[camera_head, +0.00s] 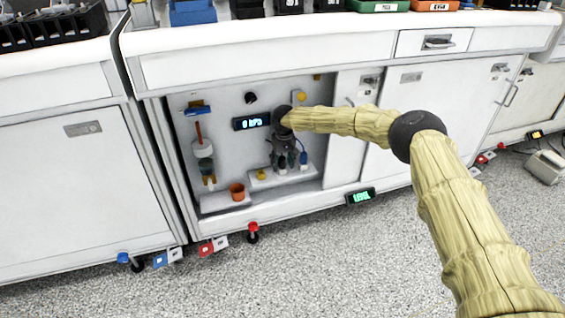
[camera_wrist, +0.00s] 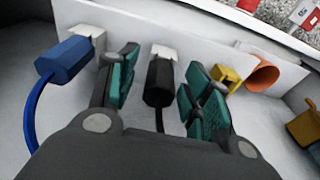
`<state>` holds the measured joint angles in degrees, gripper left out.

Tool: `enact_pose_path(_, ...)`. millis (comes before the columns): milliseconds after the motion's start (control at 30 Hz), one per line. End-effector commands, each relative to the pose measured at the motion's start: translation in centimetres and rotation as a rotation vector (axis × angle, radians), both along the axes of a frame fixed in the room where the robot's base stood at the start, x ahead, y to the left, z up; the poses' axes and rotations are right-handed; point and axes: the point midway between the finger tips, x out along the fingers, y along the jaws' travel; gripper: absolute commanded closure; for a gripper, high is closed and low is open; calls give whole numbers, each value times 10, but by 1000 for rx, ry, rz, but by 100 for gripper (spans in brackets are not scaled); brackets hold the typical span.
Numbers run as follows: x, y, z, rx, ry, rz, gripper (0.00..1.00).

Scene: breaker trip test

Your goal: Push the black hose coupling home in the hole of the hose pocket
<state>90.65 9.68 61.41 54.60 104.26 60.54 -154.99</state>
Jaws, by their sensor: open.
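The black hose coupling (camera_wrist: 160,80) is in the middle of the wrist view, with its far end at a small white block (camera_wrist: 163,52) and a black hose running back toward me. I cannot tell how deep it sits there. My gripper (camera_wrist: 160,88) is open, with one teal-padded finger on each side of the coupling and visible gaps between. In the head view my gripper (camera_head: 284,158) is inside the open cabinet, low over a white ledge (camera_head: 262,184), and hides much of the coupling. I cannot make out for sure which hole is the hose pocket's.
A blue coupling (camera_wrist: 65,60) with a blue hose is close left of my gripper. A yellow part (camera_wrist: 227,76) and an orange cup (camera_wrist: 263,74) are to its right. A display (camera_head: 252,121) and a dark round fitting (camera_head: 250,98) are on the back panel. The cabinet's frame surrounds my arm.

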Motion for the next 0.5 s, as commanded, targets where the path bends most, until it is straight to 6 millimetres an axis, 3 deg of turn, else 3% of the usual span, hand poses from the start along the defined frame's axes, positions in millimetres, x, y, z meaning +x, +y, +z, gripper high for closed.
enact_pose_path(167, -1, 0, 9, 1, -1, 0, 51)
enact_pose_path(500, -7, -2, 56, 1, -1, 0, 51)
